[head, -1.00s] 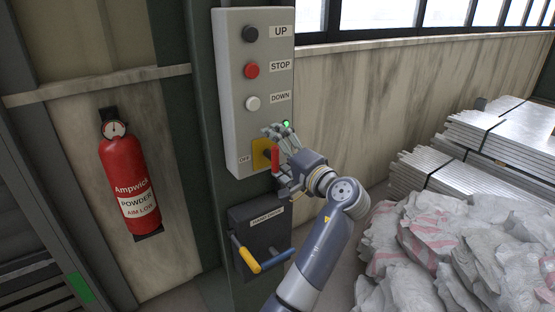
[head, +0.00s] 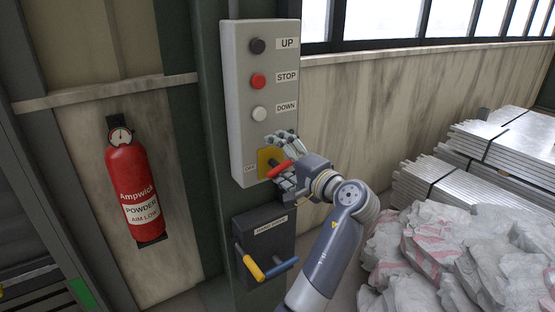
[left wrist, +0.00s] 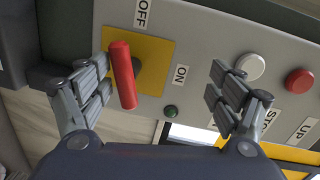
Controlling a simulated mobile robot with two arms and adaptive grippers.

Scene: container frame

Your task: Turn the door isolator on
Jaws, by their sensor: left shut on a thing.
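The door isolator is a red handle (head: 280,169) on a yellow plate (head: 265,157) at the bottom of the grey control panel (head: 245,140). A small green lamp (left wrist: 171,111) looks unlit there. My right gripper is out of view.
Above the isolator are the DOWN button (head: 259,113), STOP button (head: 258,81) and UP button (head: 257,46). A dark hand-crank box (head: 265,235) is below. A red fire extinguisher (head: 133,190) hangs left. Sacks (head: 440,245) and metal stacks (head: 480,160) stand right.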

